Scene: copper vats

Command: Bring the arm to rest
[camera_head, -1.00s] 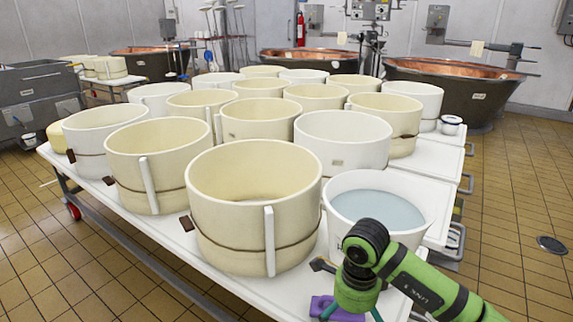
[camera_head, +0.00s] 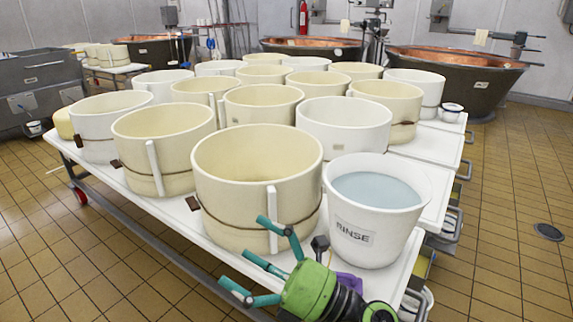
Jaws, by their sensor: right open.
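My right gripper (camera_head: 244,253) is at the bottom middle of the head view, with a green body and teal fingers. The fingers are spread and point left, with nothing between them. It is in front of the nearest cream vat (camera_head: 235,225), overlapping its lower wall in the picture; I cannot tell whether they touch. A purple item (camera_head: 348,283) lies on the white table beside my wrist, partly hidden by it. My left gripper is not in view.
A white bucket marked RINSE (camera_head: 400,225), holding pale liquid, stands right of the gripper. Several cream and white vats crowd the white table (camera_head: 150,215). Copper vats (camera_head: 455,65) stand behind. Tiled floor (camera_head: 510,230) is open at right and front left.

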